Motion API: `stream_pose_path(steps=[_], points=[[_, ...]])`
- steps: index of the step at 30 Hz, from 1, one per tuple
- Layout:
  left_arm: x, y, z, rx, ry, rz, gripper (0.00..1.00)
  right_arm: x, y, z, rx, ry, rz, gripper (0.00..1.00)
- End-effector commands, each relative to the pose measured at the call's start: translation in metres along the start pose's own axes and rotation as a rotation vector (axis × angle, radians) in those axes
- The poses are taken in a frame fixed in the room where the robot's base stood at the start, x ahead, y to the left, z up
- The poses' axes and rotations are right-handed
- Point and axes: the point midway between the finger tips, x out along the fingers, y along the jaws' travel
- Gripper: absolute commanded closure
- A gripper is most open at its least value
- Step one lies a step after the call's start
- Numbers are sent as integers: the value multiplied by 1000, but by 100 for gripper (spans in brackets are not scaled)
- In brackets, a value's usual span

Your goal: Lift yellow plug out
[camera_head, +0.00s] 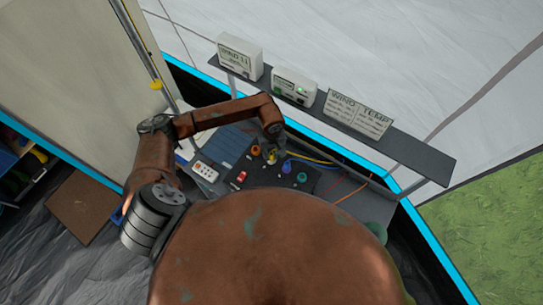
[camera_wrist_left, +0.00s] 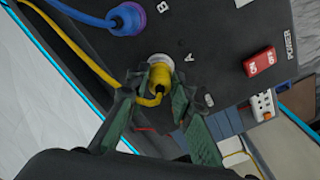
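The yellow plug (camera_wrist_left: 160,76) sits in a pale round socket beside the letter A on a dark panel (camera_wrist_left: 215,35), with its yellow cable running off to the left. In the head view the yellow plug (camera_head: 271,157) is small and partly hidden below my left gripper (camera_head: 272,146). In the wrist view my left gripper (camera_wrist_left: 153,100) is open, with one green-padded finger on each side of the plug. Whether either finger touches the plug is unclear. My right gripper is not in view.
A blue plug (camera_wrist_left: 127,18) with a blue cable sits at B nearby. Above the panel, a shelf (camera_head: 424,157) carries white boxes (camera_head: 239,57) and a wind-and-temperature display (camera_head: 357,113).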

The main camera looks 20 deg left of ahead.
Motion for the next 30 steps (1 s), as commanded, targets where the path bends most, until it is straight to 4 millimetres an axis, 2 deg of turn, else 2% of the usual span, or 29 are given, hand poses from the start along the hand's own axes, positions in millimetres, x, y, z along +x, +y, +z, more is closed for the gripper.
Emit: stream_pose_path(steps=[8, 20, 25, 28, 30], points=[[0, 0, 0, 0, 0, 0, 100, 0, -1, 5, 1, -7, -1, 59], [-2, 0, -1, 0, 2, 1, 100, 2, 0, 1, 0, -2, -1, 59], [-14, 0, -1, 1, 4, 2, 100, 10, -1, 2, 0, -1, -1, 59], [-29, 0, -2, 1, 6, 1, 100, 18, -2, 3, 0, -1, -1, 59], [-42, -2, 9, 5, 3, 3, 100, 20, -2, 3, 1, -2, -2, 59]])
